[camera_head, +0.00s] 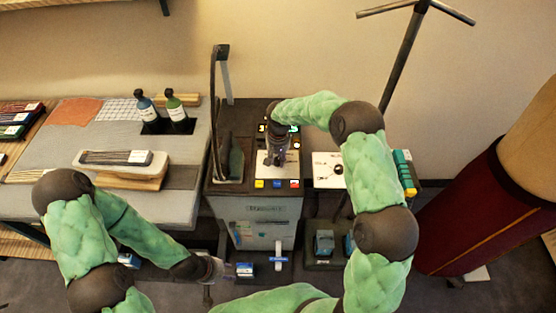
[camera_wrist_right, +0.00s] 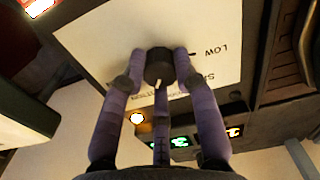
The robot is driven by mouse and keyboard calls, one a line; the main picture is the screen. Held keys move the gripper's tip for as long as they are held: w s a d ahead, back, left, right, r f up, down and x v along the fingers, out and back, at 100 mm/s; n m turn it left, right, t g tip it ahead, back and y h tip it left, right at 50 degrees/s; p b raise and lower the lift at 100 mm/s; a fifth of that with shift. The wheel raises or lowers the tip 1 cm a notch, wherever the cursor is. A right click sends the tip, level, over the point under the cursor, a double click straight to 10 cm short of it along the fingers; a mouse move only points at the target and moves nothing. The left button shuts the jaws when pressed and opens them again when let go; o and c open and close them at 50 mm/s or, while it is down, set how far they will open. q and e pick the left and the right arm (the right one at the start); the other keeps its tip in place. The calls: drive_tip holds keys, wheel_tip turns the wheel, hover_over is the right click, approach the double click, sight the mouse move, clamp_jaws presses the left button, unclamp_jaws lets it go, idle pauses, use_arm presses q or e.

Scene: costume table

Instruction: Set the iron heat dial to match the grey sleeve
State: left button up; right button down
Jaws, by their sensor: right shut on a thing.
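The heat dial (camera_wrist_right: 158,66) is a dark round knob on a white plate (camera_wrist_right: 105,45) in the right wrist view. LOW is printed beside it; other lettering is partly hidden. A pale mark on the knob points down the picture, toward my palm. My right gripper (camera_wrist_right: 153,78) has its fingers around the knob, and in the head view (camera_head: 275,160) it hides the knob. A dark grey piece with a pale tag (camera_head: 115,157), possibly the grey sleeve, lies on a padded board at left. My left gripper (camera_head: 215,268) is low in front; its finger gap is unclear.
The dark iron (camera_head: 235,160) stands left of the dial plate. Blue, yellow and red squares (camera_head: 277,184) line the plate's front edge. Two bottles (camera_head: 160,108) stand on the grey table. A white panel (camera_head: 325,168) lies right of my right gripper. Lit indicators (camera_wrist_right: 180,142) show near the dial.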

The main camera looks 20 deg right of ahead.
sight(278, 159)
drive_tip(key=shift+m, duration=0.6)
drive_tip(key=c, duration=0.9)
unclamp_jaws()
drive_tip(key=shift+w, duration=0.1)
drive_tip(key=shift+c, duration=0.2)
wheel_tip(278, 159, up, 12)
drive_tip(key=shift+d, duration=0.1)
